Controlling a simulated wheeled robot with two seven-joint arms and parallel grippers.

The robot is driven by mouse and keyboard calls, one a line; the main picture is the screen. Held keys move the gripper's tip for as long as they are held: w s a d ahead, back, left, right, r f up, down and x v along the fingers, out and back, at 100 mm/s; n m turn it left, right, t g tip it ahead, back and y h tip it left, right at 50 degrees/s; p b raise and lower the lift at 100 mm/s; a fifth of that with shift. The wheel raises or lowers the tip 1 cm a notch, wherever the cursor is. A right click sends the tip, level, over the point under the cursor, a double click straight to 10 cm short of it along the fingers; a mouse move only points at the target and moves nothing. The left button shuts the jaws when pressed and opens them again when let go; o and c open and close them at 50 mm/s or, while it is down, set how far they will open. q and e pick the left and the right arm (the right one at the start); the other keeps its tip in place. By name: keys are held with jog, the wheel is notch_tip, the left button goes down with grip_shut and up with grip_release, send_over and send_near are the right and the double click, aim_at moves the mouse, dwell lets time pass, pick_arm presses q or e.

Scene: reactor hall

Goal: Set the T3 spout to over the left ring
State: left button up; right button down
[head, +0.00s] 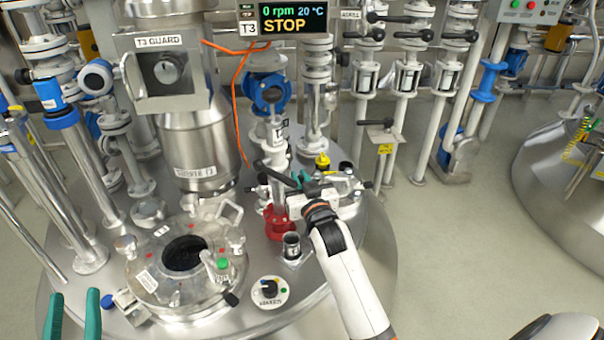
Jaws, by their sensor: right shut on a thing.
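The T3 spout appears to be the silver upright pipe (277,150) on the reactor lid, with a black lever (274,174) beside it; its outlet is hard to make out. A red fitting (278,222) stands below it. My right gripper (301,179), with teal fingertips, reaches in from the lower right and is shut at the black lever; its body hides part of the grip. I cannot tell which part is the left ring; a short open-topped metal cup (292,246) stands in front of the red fitting. My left gripper (72,316) is open and empty at the lower left.
An open hatch (184,253) with a dark hole lies left of the red fitting. A black selector knob (269,289) is in front. The T3 guard box (165,72) and display (283,20) reading STOP stand behind.

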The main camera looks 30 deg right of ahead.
jog(key=shift+a+r+h, duration=0.1)
jog(key=shift+a+h, duration=0.05)
jog(key=shift+h, duration=0.15)
pick_arm(q)
jog(key=shift+w+f+g+y, duration=0.2)
jog(key=shift+f+g+y, duration=0.1)
jog(key=shift+f, duration=0.15)
jog(key=shift+a, duration=0.1)
pick_arm(e)
jog(key=c, duration=1.5)
grip_release()
